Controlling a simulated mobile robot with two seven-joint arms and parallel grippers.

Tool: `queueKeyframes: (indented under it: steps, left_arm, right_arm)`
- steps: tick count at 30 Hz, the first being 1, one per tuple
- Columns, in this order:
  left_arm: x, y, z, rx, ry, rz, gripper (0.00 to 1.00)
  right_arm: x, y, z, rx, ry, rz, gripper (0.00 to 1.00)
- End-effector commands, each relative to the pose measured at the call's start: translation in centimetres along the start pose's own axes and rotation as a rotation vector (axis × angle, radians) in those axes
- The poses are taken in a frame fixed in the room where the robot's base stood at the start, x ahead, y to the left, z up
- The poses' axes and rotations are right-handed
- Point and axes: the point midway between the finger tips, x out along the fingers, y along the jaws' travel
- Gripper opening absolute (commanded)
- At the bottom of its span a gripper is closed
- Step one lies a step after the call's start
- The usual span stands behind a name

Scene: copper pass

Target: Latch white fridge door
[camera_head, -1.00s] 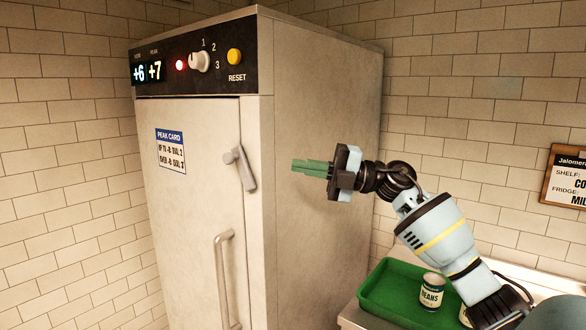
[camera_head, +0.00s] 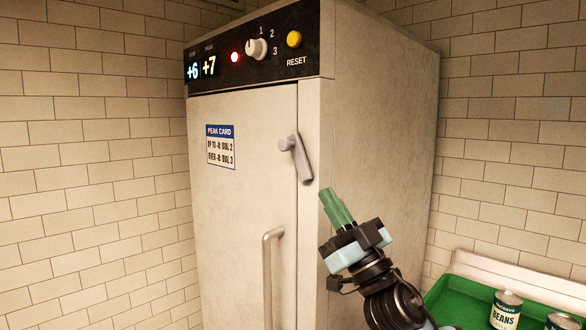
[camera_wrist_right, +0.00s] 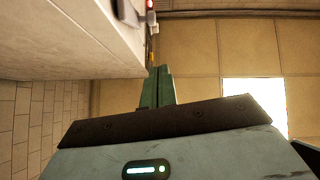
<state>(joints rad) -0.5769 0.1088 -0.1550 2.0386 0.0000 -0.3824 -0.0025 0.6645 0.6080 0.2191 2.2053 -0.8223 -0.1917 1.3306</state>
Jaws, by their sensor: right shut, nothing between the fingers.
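The white fridge door (camera_head: 240,200) is closed or nearly so; I cannot tell if it sits fully against the frame. Its grey latch lever (camera_head: 301,158) is near the door's upper right edge, tilted steeply with its lower end to the right. A vertical bar handle (camera_head: 268,275) is below it. My right gripper (camera_head: 328,193) is shut and empty, its green fingers pointing up just below and right of the latch, apart from it in the picture. In the right wrist view the gripper fingers (camera_wrist_right: 158,88) are together beside a pale surface. My left gripper is not in view.
The fridge's top panel (camera_head: 325,62) has a dial (camera_head: 257,49), a red light (camera_head: 235,57) and a yellow reset button (camera_head: 294,39). A green tray (camera_head: 465,293) with cans, one a beans can (camera_head: 505,310), stands at the lower right. A peak card (camera_head: 220,147) is on the door.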

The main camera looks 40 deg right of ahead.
Motion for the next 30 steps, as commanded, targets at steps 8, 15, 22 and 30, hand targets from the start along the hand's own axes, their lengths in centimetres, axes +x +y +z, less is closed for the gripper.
queueKeyframes:
  steps: [8,15,22,30]
  left_arm:
    - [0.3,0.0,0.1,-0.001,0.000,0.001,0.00]
    - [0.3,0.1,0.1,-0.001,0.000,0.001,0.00]
    - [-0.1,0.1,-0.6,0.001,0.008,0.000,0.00]
    - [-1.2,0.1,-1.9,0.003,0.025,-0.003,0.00]
  right_arm:
    - [-0.6,0.0,-0.1,0.072,0.003,0.054,0.00]
    - [-0.5,0.0,-0.1,0.069,0.003,0.052,0.00]
    - [1.6,0.1,-0.4,0.067,0.007,0.050,0.00]
    - [6.6,0.4,-0.6,0.066,0.010,0.051,0.00]
